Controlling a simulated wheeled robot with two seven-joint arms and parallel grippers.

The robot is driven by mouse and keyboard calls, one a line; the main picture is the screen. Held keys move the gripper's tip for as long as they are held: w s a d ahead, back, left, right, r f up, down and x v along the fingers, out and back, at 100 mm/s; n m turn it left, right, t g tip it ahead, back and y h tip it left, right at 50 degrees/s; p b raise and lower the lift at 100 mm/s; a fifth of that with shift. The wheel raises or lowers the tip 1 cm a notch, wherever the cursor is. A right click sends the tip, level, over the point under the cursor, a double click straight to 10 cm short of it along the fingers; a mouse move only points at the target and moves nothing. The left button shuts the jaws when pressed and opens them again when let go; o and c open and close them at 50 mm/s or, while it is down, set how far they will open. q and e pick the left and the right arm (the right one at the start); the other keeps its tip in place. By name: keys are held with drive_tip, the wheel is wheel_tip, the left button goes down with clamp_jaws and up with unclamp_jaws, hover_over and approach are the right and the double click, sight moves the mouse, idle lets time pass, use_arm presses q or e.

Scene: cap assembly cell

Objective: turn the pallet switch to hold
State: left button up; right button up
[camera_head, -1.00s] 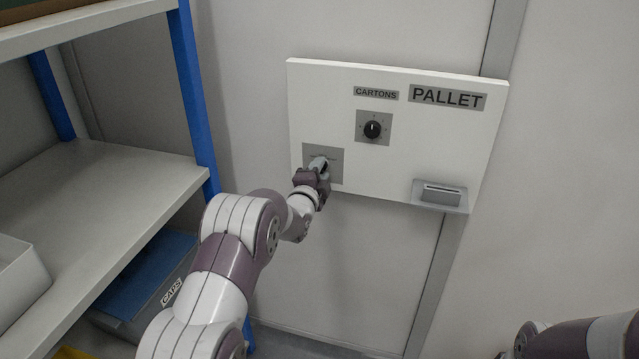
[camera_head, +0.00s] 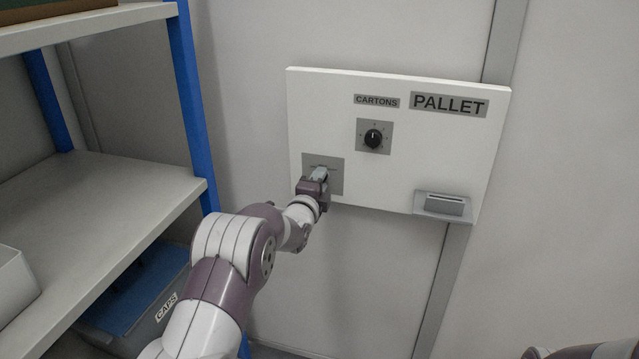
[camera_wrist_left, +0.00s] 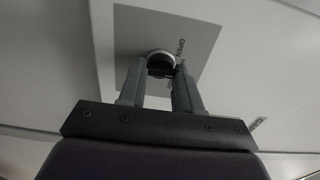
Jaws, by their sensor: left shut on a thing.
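The white panel (camera_head: 440,150) on the wall is marked PALLET. At its lower left is a grey switch plate (camera_head: 337,183). My left gripper (camera_head: 319,173) is at this plate, reaching in from below left. In the left wrist view the plate (camera_wrist_left: 125,40) carries a round dark switch knob (camera_wrist_left: 160,63) with a pale rim. The word OPEN is beside the knob; other lettering is partly hidden by a finger. The left fingers (camera_wrist_left: 158,85) are shut on the knob. The gripper hides the knob in the head view. My right gripper is out of view.
A dial marked CARTONS (camera_head: 374,138) sits above and right of the switch plate. A grey slotted holder (camera_head: 443,205) juts from the panel's lower right. A shelf with a blue post (camera_head: 193,100) stands left. A CAPS bin (camera_head: 150,300) is below it.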

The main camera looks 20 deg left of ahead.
use_arm(q)
drive_tip(key=o, duration=1)
drive_tip(key=shift+o, duration=0.2)
drive_tip(key=shift+s, duration=0.1)
drive_tip(key=s+b, duration=0.1)
drive_tip(key=s, duration=1.1)
drive_tip(key=shift+s+a+b, duration=0.25)
drive_tip(key=shift+b, duration=0.15)
